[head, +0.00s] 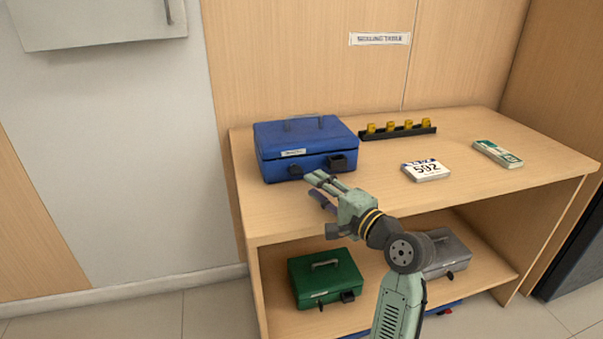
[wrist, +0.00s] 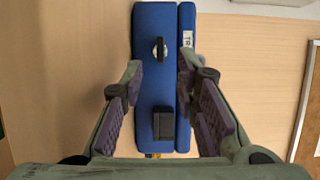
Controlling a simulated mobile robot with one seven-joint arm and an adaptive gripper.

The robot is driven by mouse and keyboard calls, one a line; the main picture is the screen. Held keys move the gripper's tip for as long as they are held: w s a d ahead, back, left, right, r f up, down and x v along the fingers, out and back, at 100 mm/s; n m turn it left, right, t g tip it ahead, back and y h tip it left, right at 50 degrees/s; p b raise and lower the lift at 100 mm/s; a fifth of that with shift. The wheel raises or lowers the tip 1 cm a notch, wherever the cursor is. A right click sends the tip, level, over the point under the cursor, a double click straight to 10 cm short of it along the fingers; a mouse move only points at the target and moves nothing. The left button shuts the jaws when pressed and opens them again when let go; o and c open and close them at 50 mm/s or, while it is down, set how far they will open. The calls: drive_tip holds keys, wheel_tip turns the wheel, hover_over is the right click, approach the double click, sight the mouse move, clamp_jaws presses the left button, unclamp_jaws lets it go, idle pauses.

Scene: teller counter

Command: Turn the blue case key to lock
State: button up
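The blue case (head: 287,135) stands closed on the counter, with a handle on its lid and a white label on its front. In the wrist view the case (wrist: 153,20) fills the middle, turned on its side. A key (wrist: 160,50) sits upright in that picture at a round silver lock on the front face. A dark latch block (wrist: 163,125) is lower on the same face. My gripper (head: 319,183) is in front of the case. In the wrist view its open fingers (wrist: 161,64) stand either side of the key, apart from it and empty.
A black rack (head: 398,132) with several yellow pieces is behind, to the right. A number card block (head: 426,170) and a green-white packet (head: 497,153) lie on the counter (head: 463,190). A green case (head: 325,277) and a grey case (head: 447,254) are on the shelf below.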

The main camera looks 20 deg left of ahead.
sight(299, 174)
drive_tip(key=x, duration=0.6)
drive_tip(key=shift+w+a+p, duration=0.2)
drive_tip(key=shift+a+p, duration=0.15)
drive_tip(key=shift+p, duration=0.05)
drive_tip(key=shift+c, duration=0.5)
clamp_jaws()
